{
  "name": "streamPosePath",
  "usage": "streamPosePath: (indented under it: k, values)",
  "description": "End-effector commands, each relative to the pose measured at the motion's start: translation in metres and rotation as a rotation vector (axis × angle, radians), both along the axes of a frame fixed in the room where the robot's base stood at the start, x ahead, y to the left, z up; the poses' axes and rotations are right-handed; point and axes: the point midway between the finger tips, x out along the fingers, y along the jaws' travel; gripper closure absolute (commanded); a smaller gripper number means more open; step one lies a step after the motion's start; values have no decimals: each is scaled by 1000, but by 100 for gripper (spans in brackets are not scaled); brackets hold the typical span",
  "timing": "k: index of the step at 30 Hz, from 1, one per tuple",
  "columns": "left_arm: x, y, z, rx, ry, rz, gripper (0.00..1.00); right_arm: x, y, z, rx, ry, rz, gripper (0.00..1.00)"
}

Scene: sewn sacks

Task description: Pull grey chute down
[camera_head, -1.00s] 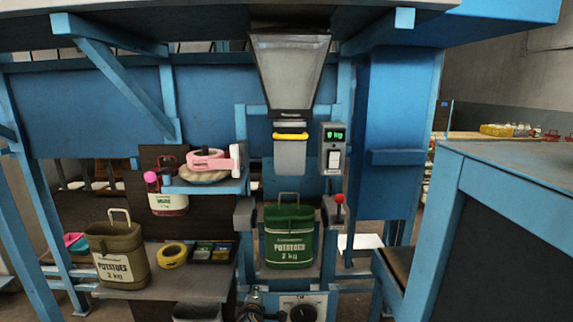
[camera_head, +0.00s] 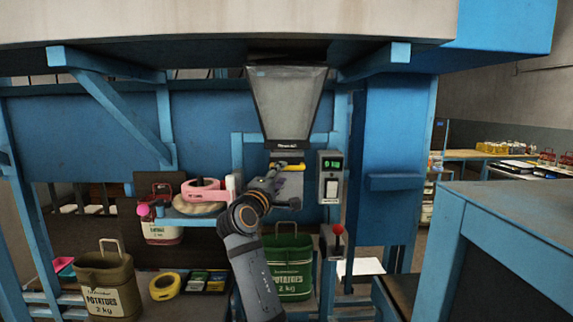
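The grey chute (camera_head: 295,186) hangs under the large grey hopper (camera_head: 287,105), with a yellow handle (camera_head: 293,166) across its top. My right gripper (camera_head: 284,182) is in front of the chute, just below and left of the handle, and hides much of the chute. Its fingertips are small and overlap the handle and chute, so I cannot tell whether they touch or grip. A green potato sack (camera_head: 293,270) stands open below, partly behind my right arm. My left gripper is not in view.
A scale display with a switch (camera_head: 330,176) is close right of the chute. A red-knobbed lever (camera_head: 338,229) is below it. A pink tape dispenser (camera_head: 203,190) sits on a shelf at left. An olive potato sack (camera_head: 107,285) stands lower left.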

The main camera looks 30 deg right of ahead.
Motion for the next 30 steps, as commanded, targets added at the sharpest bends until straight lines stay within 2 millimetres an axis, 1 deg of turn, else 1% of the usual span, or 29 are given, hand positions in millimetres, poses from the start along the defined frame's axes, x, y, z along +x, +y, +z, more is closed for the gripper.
streamPosePath:
  k: [1,3,6,9,13,19,27,30]
  values:
    - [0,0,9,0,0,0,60,6,-10,8,-4,3,-4,63]
    - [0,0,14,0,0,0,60,14,-21,9,-3,3,-3,63]
    - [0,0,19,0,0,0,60,23,-33,11,-3,2,-1,63]
    - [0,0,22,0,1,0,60,29,-41,10,-1,1,1,63]
    - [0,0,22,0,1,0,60,32,-44,9,2,0,1,63]
    - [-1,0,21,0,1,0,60,32,-44,8,1,0,2,63]
    - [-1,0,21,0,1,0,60,32,-44,8,1,0,2,99]
    - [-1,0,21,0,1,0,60,32,-44,8,1,0,2,100]
